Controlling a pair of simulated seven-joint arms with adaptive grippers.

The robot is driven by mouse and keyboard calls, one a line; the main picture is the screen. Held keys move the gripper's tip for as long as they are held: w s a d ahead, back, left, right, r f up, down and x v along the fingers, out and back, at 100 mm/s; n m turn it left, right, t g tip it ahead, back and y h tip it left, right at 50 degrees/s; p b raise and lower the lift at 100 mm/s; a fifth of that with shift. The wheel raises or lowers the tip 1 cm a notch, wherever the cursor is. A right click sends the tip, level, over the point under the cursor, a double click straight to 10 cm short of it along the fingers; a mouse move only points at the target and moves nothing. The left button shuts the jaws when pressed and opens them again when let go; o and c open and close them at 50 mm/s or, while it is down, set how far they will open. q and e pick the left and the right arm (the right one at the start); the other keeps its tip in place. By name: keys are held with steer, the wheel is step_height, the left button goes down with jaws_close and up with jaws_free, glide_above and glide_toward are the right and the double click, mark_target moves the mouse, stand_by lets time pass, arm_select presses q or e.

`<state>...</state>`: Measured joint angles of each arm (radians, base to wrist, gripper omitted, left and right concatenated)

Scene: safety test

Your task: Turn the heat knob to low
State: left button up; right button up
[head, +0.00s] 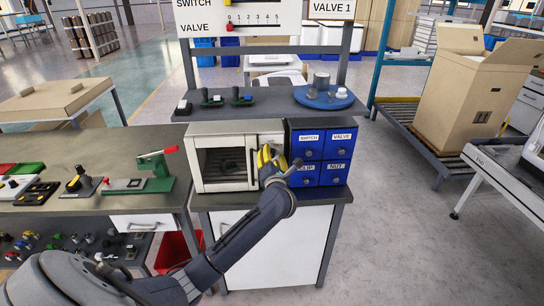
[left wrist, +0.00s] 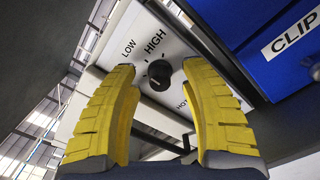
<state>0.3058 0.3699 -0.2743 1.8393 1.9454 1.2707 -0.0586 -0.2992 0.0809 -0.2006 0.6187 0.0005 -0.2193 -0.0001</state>
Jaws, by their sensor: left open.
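The heat knob (left wrist: 159,74) is a small dark round knob on the oven's pale front panel, near the printed words LOW and HIGH and a third label partly covered by a finger. Its exact setting is too small to tell. The oven (head: 207,185) is a beige box with a dark window, on a white cabinet. My left gripper (head: 267,154), with yellow fingers, is at the oven's right side and hides the knob in the head view. In the left wrist view its fingers are apart, with the knob showing between them; contact cannot be told. My right gripper is not in view.
Blue drawers (head: 336,152) labelled SWITCH, VALVE, CLIP and NUT stand right against the oven. A green tool with a red handle (head: 153,171) is on the bench to the left. A shelf with a blue round tray (head: 309,99) is behind the oven.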

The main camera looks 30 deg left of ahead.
arm_select(q)
steer(key=v, duration=1.1)
steer(key=shift+s+d, duration=0.15)
steer(key=shift+s, duration=0.15)
